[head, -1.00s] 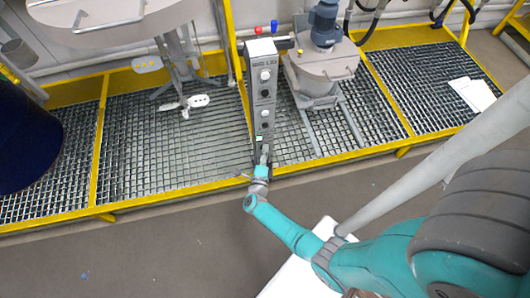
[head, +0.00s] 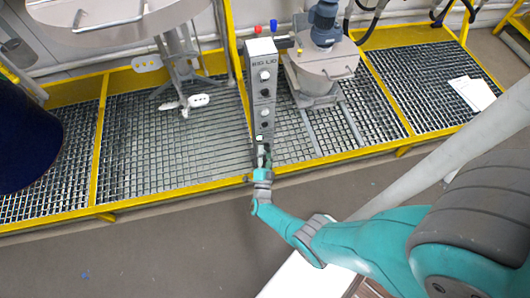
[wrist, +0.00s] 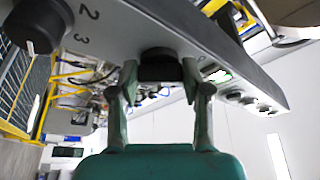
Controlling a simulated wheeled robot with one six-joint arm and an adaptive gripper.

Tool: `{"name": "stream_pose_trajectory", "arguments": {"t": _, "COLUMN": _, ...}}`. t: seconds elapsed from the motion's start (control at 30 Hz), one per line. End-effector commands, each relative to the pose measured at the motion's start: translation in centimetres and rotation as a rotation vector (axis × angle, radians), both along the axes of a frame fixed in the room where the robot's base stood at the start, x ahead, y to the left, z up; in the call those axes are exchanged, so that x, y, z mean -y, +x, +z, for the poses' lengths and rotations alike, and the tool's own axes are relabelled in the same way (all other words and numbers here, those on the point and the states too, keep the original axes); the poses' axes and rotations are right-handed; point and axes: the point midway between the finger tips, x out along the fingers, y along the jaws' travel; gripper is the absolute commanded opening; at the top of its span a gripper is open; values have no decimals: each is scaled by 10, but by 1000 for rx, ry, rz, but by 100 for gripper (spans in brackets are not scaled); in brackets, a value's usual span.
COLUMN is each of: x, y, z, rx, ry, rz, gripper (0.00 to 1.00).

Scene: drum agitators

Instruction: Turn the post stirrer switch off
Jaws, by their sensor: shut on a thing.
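A tall grey control box (head: 262,62) labelled "BIG LID" stands at the platform's front edge in the head view, with several knobs down its face. My gripper (head: 262,157) is at the low end of this box. In the wrist view my gripper (wrist: 160,72) has one finger on each side of a black knob (wrist: 160,64) on the grey panel and is shut on it. I cannot read which switch this knob is. Another black knob (wrist: 40,25), with the numbers 2 and 3 beside it, is at the upper left.
A yellow-edged grating platform (head: 150,140) runs behind the box. A lidded vessel with a blue motor (head: 325,22) is right of it; a mixer with paddles (head: 185,100) is left. A dark blue drum (head: 25,145) stands far left.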

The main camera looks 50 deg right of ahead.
Motion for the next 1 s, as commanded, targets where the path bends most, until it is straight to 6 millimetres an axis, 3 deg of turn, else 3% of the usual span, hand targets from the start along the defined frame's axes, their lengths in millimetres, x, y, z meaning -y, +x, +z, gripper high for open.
{"name": "stream_pose_trajectory", "arguments": {"t": 0.57, "x": 0, "y": 0, "z": -1, "rx": -20, "ry": -25, "rz": 3, "gripper": 13}}
{"name": "stream_pose_trajectory", "arguments": {"t": 0.6, "x": 0, "y": 0, "z": -1, "rx": -20, "ry": -25, "rz": 3, "gripper": 55}}
{"name": "stream_pose_trajectory", "arguments": {"t": 0.67, "x": 0, "y": 0, "z": -1, "rx": -20, "ry": -26, "rz": 2, "gripper": 70}}
{"name": "stream_pose_trajectory", "arguments": {"t": 1.0, "x": -1, "y": -1, "z": -1, "rx": -19, "ry": -25, "rz": 2, "gripper": 73}}
